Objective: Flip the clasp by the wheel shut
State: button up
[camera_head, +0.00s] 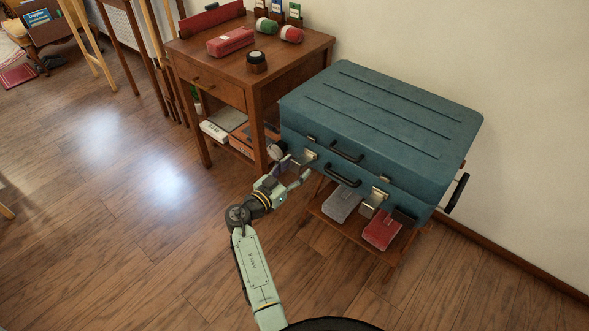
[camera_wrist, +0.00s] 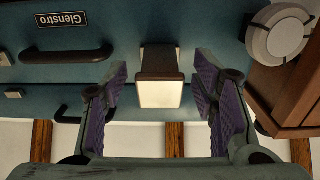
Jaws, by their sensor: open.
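A teal suitcase (camera_head: 385,115) lies flat with its lid down. The clasp by the wheel (camera_head: 306,157) is on its front face, at the left end; in the wrist view this clasp (camera_wrist: 160,92) shows a brown edge and a pale metal plate jutting toward the camera. The round grey wheel (camera_wrist: 280,36) sits at upper right there, and at the suitcase's left corner in the head view (camera_head: 278,150). My gripper (camera_head: 293,171) is in front of the clasp, its purple-padded fingers (camera_wrist: 162,76) open on either side, with gaps visible.
A second clasp (camera_head: 374,202) and two black handles (camera_head: 346,152) are along the suitcase front. The suitcase rests on a low wooden stand (camera_head: 325,215) with grey and red boxes below. A wooden side table (camera_head: 225,90) stands close at left. Floor in front is clear.

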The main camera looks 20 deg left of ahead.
grip_shut()
dwell(0.5)
